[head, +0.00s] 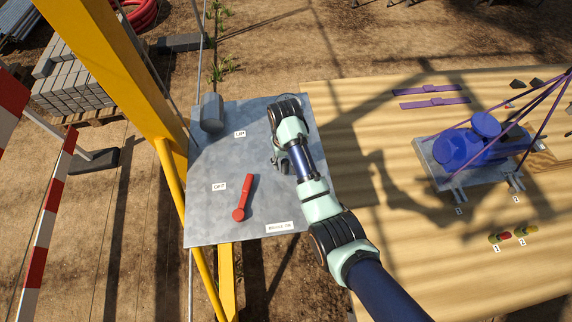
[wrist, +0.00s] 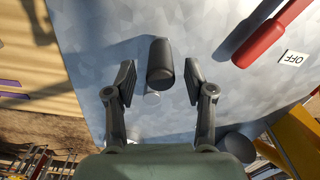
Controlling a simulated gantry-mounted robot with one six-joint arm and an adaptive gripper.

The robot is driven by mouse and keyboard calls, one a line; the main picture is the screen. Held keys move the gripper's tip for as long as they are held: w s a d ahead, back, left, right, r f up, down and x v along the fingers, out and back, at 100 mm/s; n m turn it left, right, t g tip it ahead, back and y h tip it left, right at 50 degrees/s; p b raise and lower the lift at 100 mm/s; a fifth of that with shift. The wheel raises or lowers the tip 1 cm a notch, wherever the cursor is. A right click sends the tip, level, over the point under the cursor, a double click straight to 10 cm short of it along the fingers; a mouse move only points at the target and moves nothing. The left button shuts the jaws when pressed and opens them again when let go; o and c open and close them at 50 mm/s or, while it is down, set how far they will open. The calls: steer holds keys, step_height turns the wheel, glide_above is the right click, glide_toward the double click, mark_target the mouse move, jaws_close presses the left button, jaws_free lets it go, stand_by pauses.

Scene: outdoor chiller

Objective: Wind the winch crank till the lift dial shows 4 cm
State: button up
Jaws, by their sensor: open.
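The winch panel is a grey metal plate (head: 215,165). In the wrist view a dark grey upright cylinder (wrist: 160,58), apparently the crank's handle, stands between the two spread fingers of my gripper (wrist: 158,82). Gaps show on both sides of it. A paler round part shows just below it; the rest of the crank is hidden. In the head view my gripper (head: 281,160) is over the right part of the plate, and my arm covers the crank. A grey drum (head: 211,113) stands near the LIFT label (head: 240,134); no dial reading is legible.
A red lever (head: 243,197) is on the plate, near an OFF label (wrist: 293,58). A yellow post (head: 135,75) rises along the plate's left edge.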

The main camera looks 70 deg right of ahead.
step_height(320, 180, down, 3)
steer(key=shift+f, duration=0.15)
steer(key=shift+c, duration=0.2)
jaws_close()
